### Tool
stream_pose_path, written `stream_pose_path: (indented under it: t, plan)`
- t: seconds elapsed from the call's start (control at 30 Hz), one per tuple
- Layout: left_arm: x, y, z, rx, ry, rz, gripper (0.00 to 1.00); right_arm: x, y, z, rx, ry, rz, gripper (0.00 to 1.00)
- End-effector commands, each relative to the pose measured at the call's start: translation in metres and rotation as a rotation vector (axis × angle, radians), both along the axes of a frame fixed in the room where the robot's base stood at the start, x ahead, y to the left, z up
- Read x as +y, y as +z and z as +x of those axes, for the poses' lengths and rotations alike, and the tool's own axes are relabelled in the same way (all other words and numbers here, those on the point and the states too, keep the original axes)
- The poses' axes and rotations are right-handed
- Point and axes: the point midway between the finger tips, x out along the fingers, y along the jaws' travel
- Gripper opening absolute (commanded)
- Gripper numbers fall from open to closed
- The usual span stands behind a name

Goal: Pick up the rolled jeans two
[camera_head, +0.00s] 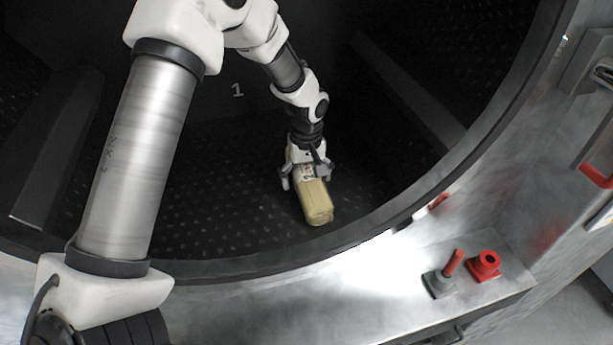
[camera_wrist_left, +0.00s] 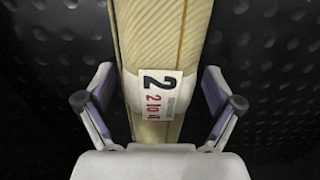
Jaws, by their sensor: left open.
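The rolled jeans two (camera_head: 315,203) is a pale yellow roll lying on the dark drum floor. In the left wrist view the roll (camera_wrist_left: 160,40) runs up the middle, with a white label bearing a large 2 facing the camera. My left gripper (camera_head: 307,177) is over the inner end of the roll. In the left wrist view its two fingers (camera_wrist_left: 160,104) stand apart, one on each side of the roll, with gaps visible between fingers and roll. The gripper's palm hides the roll's near end. My right gripper is not in view.
The dark, dimpled drum (camera_head: 200,200) surrounds the roll, with raised ribs (camera_head: 415,105) at the sides. Its curved rim (camera_head: 390,222) lies close to the roll's outer end. A metal ledge outside holds a red socket (camera_head: 484,265) and a grey base with a red handle (camera_head: 445,273).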

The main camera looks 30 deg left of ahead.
Motion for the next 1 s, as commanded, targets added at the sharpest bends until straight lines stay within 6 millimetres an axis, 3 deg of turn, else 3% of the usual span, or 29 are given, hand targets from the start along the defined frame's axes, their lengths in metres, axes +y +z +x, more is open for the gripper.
stream_pose_path:
  t: [0.2,0.43,0.77,0.87,1.0]
  plan:
    - [0.0,-0.003,0.0,-0.001,0.0,0.0,0.92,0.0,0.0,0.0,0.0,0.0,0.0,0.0]
    - [0.0,-0.003,0.0,-0.001,0.0,0.0,0.11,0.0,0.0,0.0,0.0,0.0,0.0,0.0]
    - [0.0,0.002,0.001,-0.003,0.0,0.0,0.11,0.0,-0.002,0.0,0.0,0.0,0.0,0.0]
    - [0.0,0.016,0.002,-0.006,-0.001,0.001,0.11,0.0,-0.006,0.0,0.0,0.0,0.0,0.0]
    - [0.0,0.05,0.002,-0.008,-0.001,0.001,0.11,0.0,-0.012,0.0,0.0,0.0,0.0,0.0]
